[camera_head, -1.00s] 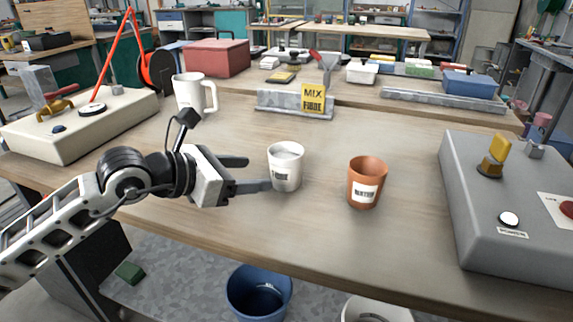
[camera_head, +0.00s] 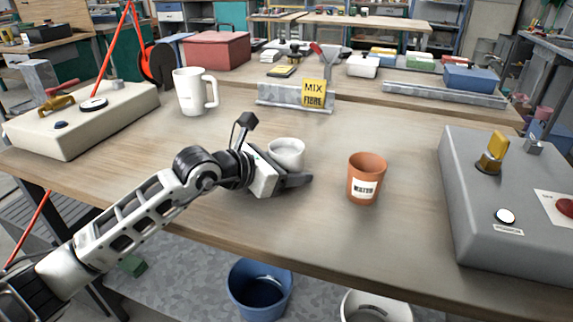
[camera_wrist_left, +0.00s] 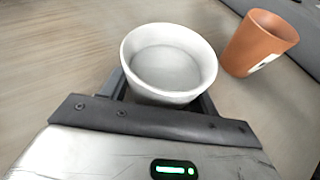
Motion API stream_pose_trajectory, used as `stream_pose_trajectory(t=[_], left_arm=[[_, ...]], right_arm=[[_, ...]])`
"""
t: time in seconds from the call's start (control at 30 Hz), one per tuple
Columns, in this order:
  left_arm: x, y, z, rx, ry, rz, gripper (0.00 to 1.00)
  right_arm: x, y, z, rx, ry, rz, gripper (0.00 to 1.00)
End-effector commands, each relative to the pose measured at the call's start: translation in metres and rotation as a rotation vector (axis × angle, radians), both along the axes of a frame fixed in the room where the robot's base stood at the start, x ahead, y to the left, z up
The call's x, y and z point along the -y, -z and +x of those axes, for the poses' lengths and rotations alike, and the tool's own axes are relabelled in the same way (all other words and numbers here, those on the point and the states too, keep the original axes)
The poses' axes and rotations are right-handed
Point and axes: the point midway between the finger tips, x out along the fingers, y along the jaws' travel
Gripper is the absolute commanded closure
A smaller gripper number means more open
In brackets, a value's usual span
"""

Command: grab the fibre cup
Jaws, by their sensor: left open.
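The fibre cup (camera_head: 287,150) is a small white cup standing upright on the wooden table, filled with pale material. My left gripper (camera_head: 296,178) is open around it at table height, one finger in front of the cup and the other hidden behind it. In the left wrist view the cup (camera_wrist_left: 168,62) sits between the two fingers, close to the palm. I cannot tell whether the fingers touch it. An orange-brown cup labelled water (camera_head: 366,178) stands to the right, and it also shows in the left wrist view (camera_wrist_left: 252,45). My right gripper is out of view.
A grey control box (camera_head: 465,225) stands at the right and a cream box (camera_head: 85,128) at the left. A white mug (camera_head: 190,92) and a yellow mix-fibre sign (camera_head: 314,93) are behind. The blue bin (camera_head: 258,290) is below the front edge.

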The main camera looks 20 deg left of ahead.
Motion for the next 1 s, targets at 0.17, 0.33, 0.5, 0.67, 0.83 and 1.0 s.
stream_pose_trajectory(t=[0.17, 0.33, 0.5, 0.67, 0.83, 1.0], left_arm=[[0.0, 0.0, 0.0, -0.001, 0.0, -0.001, 0.75], [0.0, -0.001, 0.0, 0.0, 0.0, -0.001, 0.75], [0.0, -0.001, 0.0, 0.0, 0.0, -0.001, 0.75], [0.0, -0.004, 0.0, 0.002, 0.0, -0.002, 0.75], [0.0, -0.012, 0.0, 0.002, 0.0, -0.002, 0.75], [0.0, -0.026, 0.0, 0.003, 0.0, -0.002, 0.75]], right_arm=[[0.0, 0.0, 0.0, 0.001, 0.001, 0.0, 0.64], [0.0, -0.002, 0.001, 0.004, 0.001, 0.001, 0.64], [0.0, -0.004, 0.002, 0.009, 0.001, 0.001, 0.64], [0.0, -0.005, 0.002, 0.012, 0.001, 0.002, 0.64], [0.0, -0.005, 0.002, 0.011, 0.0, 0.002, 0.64], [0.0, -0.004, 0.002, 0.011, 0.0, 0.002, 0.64]])
